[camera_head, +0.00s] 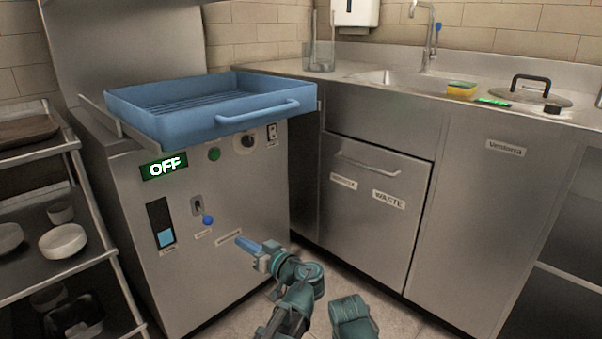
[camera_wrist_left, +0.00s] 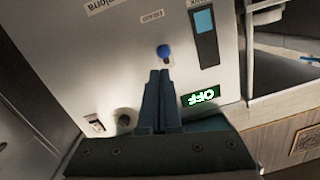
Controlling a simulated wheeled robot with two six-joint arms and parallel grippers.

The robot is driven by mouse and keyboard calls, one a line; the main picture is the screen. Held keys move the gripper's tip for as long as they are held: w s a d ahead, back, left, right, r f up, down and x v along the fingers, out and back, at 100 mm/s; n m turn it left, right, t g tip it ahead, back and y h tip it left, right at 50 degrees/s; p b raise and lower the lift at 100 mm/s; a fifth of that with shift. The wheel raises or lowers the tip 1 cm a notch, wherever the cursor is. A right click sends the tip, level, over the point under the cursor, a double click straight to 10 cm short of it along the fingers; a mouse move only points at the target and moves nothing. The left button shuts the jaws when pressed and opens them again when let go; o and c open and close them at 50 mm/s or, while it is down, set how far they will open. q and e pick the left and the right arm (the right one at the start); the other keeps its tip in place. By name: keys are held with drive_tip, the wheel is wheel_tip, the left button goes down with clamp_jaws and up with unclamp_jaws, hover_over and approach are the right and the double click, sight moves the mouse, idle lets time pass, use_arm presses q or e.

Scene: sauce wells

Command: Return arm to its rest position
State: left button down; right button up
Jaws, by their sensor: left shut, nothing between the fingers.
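My left gripper (camera_head: 243,242) is in front of the steel machine's front panel (camera_head: 245,185), below and to the right of a blue knob (camera_head: 208,220). Its fingers are shut with nothing between them. In the left wrist view the shut fingers (camera_wrist_left: 160,78) point toward the same blue knob (camera_wrist_left: 164,51); I cannot tell whether they touch it. The display (camera_head: 164,166) reads OFF in green and also shows upside down in the wrist view (camera_wrist_left: 204,96). Part of my other arm shows at the bottom centre, but no right gripper is visible.
A blue basket tray (camera_head: 262,113) with a handle sits on top of the machine. A shelf rack (camera_head: 62,270) with bowls stands at the left. A steel counter with a waste door (camera_head: 372,205) and a sink is at the right. Some floor (camera_head: 395,318) is clear in front.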

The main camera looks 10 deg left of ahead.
use_arm(q)
drive_tip(key=s+d+f+m+g+h+p, duration=0.2)
drive_tip(key=s+d+m+g+h+p, duration=0.35)
drive_tip(key=s+d+h+p, duration=0.35)
drive_tip(key=s+d+f+m+g+h+p, duration=0.35)
drive_tip(key=s+d+m+p, duration=0.35)
drive_tip(key=s, duration=0.4)
wheel_tip(320, 180, up, 37)
drive_tip(key=p, duration=3.5)
drive_tip(key=shift+s+d+g, duration=0.15)
drive_tip(key=shift+d+g, duration=0.1)
drive_tip(key=shift+g, duration=0.15)
